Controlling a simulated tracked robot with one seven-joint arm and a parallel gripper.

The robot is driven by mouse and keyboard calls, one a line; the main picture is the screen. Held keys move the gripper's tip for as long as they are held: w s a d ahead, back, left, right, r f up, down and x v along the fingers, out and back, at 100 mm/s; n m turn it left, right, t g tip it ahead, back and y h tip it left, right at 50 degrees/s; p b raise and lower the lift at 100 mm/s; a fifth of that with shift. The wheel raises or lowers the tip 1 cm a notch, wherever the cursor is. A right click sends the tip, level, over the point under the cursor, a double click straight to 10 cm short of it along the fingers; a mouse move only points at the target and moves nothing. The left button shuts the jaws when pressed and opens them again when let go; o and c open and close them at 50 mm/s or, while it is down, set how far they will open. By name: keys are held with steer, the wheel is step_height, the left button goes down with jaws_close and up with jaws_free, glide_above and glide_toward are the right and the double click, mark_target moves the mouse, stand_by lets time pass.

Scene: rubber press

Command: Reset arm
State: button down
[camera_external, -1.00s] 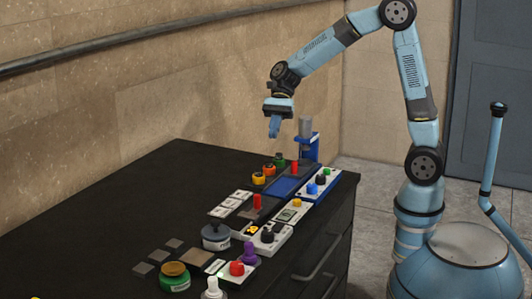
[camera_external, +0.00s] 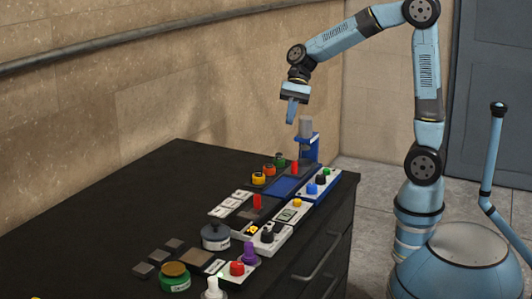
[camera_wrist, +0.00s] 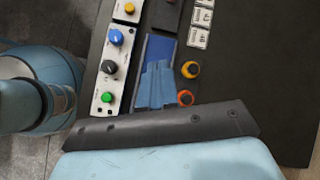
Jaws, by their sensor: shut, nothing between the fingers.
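My gripper (camera_external: 291,112) is shut and empty. It hangs in the air above the far end of the black bench, pointing down, at the end of my raised blue arm. In the wrist view, my gripper's blue fingers (camera_wrist: 156,86) are together over the blue plate of the press (camera_wrist: 159,47). In the external view, the blue press (camera_external: 309,148) with its grey cylinder on top stands at the far right of the bench, below and slightly right of my gripper. Nothing touches the fingers.
The black bench (camera_external: 120,195) has much free room at its left. A control panel (camera_external: 320,186) with coloured knobs lies beside the press. Several small jars, including a yellow-orange one (camera_external: 258,179), stand near it. A grey pot (camera_external: 215,236) and a green jar (camera_external: 174,277) stand nearer.

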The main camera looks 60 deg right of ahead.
steer(key=s+d+r+n+t+h, duration=0.2)
steer(key=s+d+n, duration=0.4)
steer(key=s, duration=0.4)
steer(key=s+d+r+n+t+h, duration=0.2)
steer(key=s+d+n+t+h, duration=0.2)
steer(key=s+d+n, duration=0.3)
steer(key=shift+s+d+r+t+h, duration=0.15)
steer(key=shift+s+d+t+h, duration=0.15)
steer(key=shift+s+d+h, duration=0.8)
steer(key=shift+s, duration=0.25)
